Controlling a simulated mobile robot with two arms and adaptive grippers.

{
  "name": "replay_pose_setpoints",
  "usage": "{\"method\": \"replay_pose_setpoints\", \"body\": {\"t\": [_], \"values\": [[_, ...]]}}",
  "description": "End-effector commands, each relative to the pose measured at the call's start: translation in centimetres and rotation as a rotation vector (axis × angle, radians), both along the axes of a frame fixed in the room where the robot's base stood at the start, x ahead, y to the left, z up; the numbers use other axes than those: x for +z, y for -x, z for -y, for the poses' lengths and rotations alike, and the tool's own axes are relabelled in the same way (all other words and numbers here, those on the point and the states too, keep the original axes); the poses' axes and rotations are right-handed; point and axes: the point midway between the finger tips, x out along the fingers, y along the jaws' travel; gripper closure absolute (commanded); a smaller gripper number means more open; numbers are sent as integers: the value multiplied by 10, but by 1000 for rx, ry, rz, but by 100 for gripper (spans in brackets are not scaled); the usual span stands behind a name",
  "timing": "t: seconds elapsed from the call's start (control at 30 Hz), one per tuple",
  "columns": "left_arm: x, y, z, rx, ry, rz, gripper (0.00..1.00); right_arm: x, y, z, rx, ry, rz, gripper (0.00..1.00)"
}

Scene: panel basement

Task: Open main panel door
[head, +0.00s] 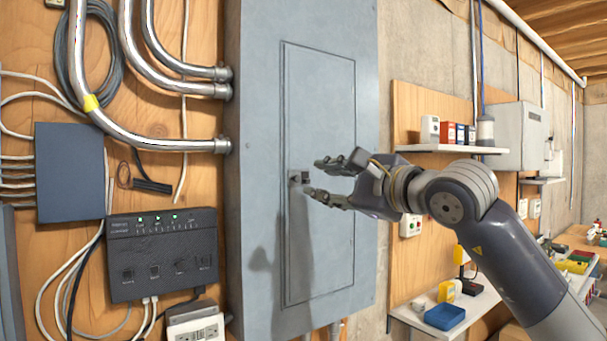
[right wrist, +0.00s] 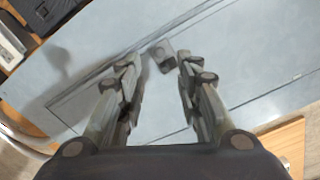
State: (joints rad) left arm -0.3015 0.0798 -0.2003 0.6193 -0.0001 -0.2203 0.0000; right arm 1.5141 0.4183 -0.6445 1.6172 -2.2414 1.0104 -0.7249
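The main panel door (head: 318,120) is a tall grey rectangle set in a grey metal panel box (head: 258,90). It sits flush in its frame and looks closed. A small latch (head: 295,177) is at its left edge, about mid-height. My right gripper (head: 314,178) is open just right of the latch, with one finger above and one below its level. In the right wrist view, the latch (right wrist: 162,56) lies just beyond and between the parted fingertips (right wrist: 158,62). I cannot tell whether a finger touches it. My left gripper is not in view.
Metal conduits (head: 165,140) enter the box's left side. A dark control unit (head: 162,255) and a blue-grey box (head: 70,172) hang on the wood wall to the left. Shelves with small items, a blue bin (head: 445,316) among them, are at the right, behind my right arm.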

Motion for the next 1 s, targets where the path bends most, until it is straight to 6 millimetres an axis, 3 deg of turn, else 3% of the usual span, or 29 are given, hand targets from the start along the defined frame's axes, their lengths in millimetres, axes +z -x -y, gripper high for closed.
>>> {"method": "replay_pose_setpoints", "body": {"t": [0.1, 0.4, 0.77, 0.8, 0.93, 1.0], "values": [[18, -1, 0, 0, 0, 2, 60, 5, -20, -16, 3, -1, -5, 67], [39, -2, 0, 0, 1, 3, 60, 2, -55, -40, 3, -2, -2, 67], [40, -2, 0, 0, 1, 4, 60, 0, -60, -44, 2, -2, -2, 67], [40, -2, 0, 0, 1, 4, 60, 0, -60, -44, 2, -2, -1, 70], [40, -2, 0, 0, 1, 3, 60, 0, -60, -44, 2, -2, -2, 99], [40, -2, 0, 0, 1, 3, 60, 0, -60, -44, 2, -2, -2, 100]]}}
